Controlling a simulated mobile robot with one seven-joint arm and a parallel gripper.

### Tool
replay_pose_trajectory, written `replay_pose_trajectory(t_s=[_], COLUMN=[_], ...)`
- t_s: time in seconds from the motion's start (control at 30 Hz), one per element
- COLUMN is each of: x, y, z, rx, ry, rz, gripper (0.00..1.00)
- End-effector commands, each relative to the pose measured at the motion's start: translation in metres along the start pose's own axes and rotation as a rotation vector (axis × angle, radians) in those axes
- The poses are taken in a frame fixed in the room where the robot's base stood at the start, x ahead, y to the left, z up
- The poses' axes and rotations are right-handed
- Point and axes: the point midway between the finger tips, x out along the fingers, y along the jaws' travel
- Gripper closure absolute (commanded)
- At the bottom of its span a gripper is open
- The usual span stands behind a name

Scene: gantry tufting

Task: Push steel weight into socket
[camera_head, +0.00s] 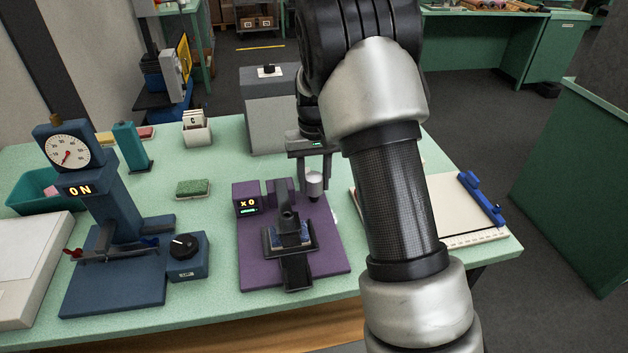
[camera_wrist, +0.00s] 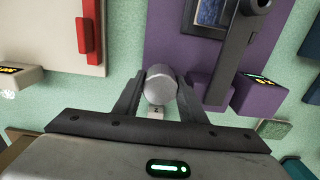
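The steel weight (camera_head: 315,184) is a small pale metal cylinder hanging below my gripper (camera_head: 313,168), above the back right of the purple fixture. In the wrist view, the weight (camera_wrist: 160,88) sits between the two dark fingers of my gripper (camera_wrist: 161,84), which appear to touch its sides. The purple fixture (camera_head: 325,262) carries a dark lever mechanism (camera_head: 291,235) and a small display reading x0 (camera_head: 248,206). In the wrist view, the purple base (camera_wrist: 170,45) lies just beyond the weight. I cannot clearly make out the socket; my arm hides part of the area.
A blue dial press (camera_head: 105,215) and a knob box (camera_head: 186,257) stand left of the fixture. A green sponge (camera_head: 193,188) lies behind them. A pale pad (camera_head: 460,215) with a blue bar lies right. A grey block (camera_head: 270,110) stands at the back.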

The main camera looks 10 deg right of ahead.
Motion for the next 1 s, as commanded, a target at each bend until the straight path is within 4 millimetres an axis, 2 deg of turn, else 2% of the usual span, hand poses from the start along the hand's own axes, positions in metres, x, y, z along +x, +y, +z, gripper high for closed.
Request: replay_pose_trajectory(t_s=[0.03,0.1,0.13,0.27,1.0], x=[0.000,0.000,-0.002,-0.001,-0.018], y=[0.000,0.000,0.000,0.000,0.000], z=[0.000,0.000,-0.001,-0.001,-0.001], rx=[0.000,0.000,0.000,0.000,0.000], ry=[0.000,0.000,0.003,0.003,0.003], rz=[0.000,0.000,0.000,0.000,0.000], gripper=[0.88,0.98,0.68,0.89,0.90])
